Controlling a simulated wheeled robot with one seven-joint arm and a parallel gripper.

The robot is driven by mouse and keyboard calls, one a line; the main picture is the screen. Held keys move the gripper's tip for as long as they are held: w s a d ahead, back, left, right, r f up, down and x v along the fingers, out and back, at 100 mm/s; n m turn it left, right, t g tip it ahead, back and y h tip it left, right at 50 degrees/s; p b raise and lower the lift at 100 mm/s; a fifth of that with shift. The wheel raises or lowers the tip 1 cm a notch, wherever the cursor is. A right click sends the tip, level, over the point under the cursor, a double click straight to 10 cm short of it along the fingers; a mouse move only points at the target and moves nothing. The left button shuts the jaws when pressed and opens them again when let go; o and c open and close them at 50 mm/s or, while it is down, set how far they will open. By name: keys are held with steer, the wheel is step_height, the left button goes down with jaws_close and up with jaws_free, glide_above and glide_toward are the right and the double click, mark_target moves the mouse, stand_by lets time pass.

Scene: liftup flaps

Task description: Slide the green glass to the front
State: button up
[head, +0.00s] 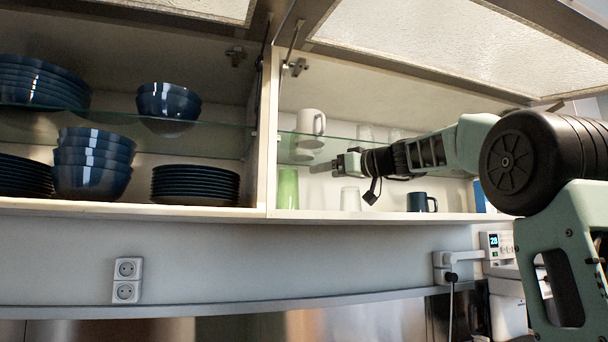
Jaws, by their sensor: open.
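The green glass (288,189) stands upright on the lower shelf of the right cabinet, at its left end near the dividing wall. My gripper (340,164) reaches into this cabinet from the right, below the glass shelf. Its fingertips point left and sit a little higher than the green glass and to its right, apart from it. My gripper looks empty; its fingers are small in the picture.
A white glass (350,199) stands below my gripper, and a dark mug (421,202) stands farther right. A white mug (311,122) is on the glass shelf (290,148) above. The raised flap (440,45) hangs overhead.

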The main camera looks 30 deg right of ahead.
mark_target(296, 176)
steer(key=p+x, duration=0.5)
steer(key=x, duration=0.2)
steer(key=p+x, duration=0.5)
steer(key=x, duration=0.2)
steer(key=shift+w+a+r, duration=0.1)
steer(key=shift+w+r, duration=0.1)
steer(key=shift+w, duration=0.1)
steer(key=shift+w+a+f, duration=0.15)
steer(key=shift+w+f, duration=0.05)
steer(key=shift+w, duration=0.3)
